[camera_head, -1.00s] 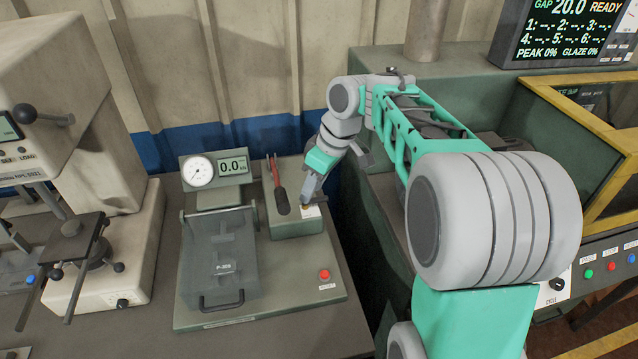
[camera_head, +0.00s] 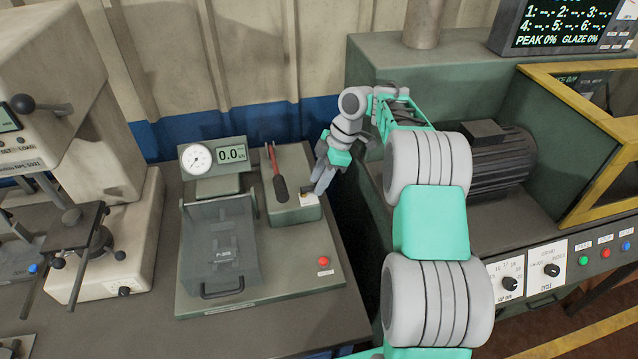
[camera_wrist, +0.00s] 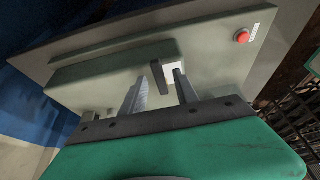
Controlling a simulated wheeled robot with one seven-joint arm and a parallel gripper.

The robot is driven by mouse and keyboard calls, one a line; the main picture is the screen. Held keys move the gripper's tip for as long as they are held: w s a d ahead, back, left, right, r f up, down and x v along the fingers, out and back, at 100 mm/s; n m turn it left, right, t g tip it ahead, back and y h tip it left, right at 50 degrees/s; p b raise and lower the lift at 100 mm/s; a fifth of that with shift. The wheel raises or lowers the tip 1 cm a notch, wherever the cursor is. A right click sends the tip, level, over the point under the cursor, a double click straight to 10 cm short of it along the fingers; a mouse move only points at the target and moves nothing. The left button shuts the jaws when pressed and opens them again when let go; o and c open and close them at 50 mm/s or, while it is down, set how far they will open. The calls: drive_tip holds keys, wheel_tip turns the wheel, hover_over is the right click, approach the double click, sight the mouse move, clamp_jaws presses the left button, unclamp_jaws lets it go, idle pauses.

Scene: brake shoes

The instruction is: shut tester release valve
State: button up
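The tester (camera_head: 260,290) is a grey-green bench unit with a dial gauge and a display reading 0.0. The release valve shows in the wrist view as a short dark lever (camera_wrist: 159,78) beside a white label (camera_wrist: 175,69). In the head view the label (camera_head: 307,198) is on the right end of the pump block, and my fingers partly hide the valve. My gripper (camera_head: 318,192) is just right of and above it. In the wrist view my gripper (camera_wrist: 160,80) has its two fingers apart, with the lever between them in the picture; contact cannot be told.
A red button (camera_head: 323,262) is at the tester's front right. A clear guard (camera_head: 220,245) covers the left part. A green machine (camera_head: 400,70) stands close on the right.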

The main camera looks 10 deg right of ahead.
drive_tip(key=shift+c, duration=0.2)
clamp_jaws()
idle(0.5)
